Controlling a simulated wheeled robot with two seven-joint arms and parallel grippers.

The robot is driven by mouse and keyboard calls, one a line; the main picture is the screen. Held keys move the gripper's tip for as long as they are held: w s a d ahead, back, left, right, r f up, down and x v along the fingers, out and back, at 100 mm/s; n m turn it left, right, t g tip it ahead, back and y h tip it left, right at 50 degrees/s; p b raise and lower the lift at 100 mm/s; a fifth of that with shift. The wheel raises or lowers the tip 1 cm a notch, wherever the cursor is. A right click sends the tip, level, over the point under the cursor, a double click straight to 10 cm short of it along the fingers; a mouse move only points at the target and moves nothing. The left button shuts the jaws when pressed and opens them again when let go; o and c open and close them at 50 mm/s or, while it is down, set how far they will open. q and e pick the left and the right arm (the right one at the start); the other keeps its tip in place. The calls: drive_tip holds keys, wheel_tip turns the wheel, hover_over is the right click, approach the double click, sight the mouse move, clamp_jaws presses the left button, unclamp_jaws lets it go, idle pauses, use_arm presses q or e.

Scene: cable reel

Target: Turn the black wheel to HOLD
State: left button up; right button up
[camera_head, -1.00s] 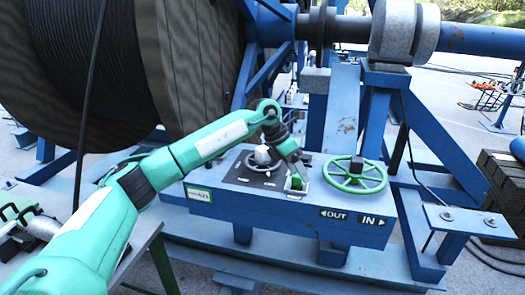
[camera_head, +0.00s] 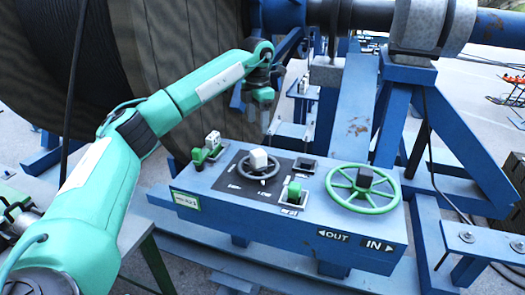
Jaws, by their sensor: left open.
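The small black wheel (camera_head: 262,178) sits on a dark plate (camera_head: 228,181) on top of the blue control box (camera_head: 230,215). A pale block stands at the wheel's middle. White lettering surrounds it, with LOW seeming to show at its front right; the other marks are too small to read. My left gripper (camera_head: 264,119) hangs open above and behind the wheel, fingers pointing down, apart from it and holding nothing. My right gripper is not in view.
A larger green handwheel (camera_head: 362,188) stands right of the black wheel, above OUT and IN signs. Green-handled levers stand to the left (camera_head: 198,158) and right (camera_head: 293,190) of it. The big cable reel (camera_head: 180,60) and blue frame posts rise behind.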

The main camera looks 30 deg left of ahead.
use_arm(q)
drive_tip(key=p, duration=0.2)
hover_over(257, 152)
drive_tip(key=f, duration=0.4)
drive_tip(key=shift+s+d+f, duration=0.1)
drive_tip(key=shift+s+f, duration=0.2)
drive_tip(key=f, duration=0.1)
drive_tip(key=f+p, duration=0.1)
drive_tip(key=f, duration=0.1)
drive_tip(key=shift+w+f, duration=0.2)
drive_tip(key=shift+f, duration=0.1)
wheel_tip(257, 152, down, 4)
drive_tip(key=shift+r+p, duration=0.25)
drive_tip(key=shift+p, duration=0.25)
drive_tip(key=shift+f, duration=0.5)
drive_tip(key=shift+c, duration=0.2)
clamp_jaws()
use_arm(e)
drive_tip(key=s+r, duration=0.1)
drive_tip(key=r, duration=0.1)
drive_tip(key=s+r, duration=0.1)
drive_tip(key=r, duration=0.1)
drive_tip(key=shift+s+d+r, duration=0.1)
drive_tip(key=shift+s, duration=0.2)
